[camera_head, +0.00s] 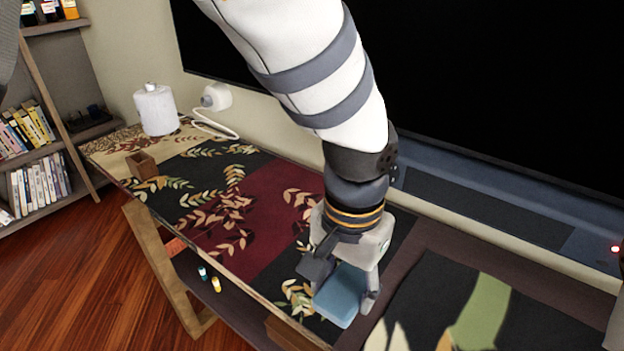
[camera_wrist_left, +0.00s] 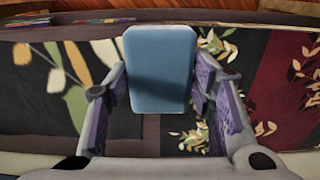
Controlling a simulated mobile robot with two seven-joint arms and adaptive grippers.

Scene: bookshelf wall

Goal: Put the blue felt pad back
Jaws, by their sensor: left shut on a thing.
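The blue felt pad (camera_head: 341,296) is a light-blue block with rounded corners. My left gripper (camera_head: 338,284) is shut on it, over the front part of the leaf-patterned table cover. In the left wrist view the pad (camera_wrist_left: 161,68) shows between the two purple-lined fingers of my left gripper (camera_wrist_left: 160,95), with its far end reaching past the fingertips. A dark shadow lies across its middle. I cannot tell whether the pad touches the table. My right gripper is not in view.
Two small bottles (camera_head: 209,279) show below the front edge. Bookshelves (camera_head: 38,150) stand far left. A large black screen fills the back.

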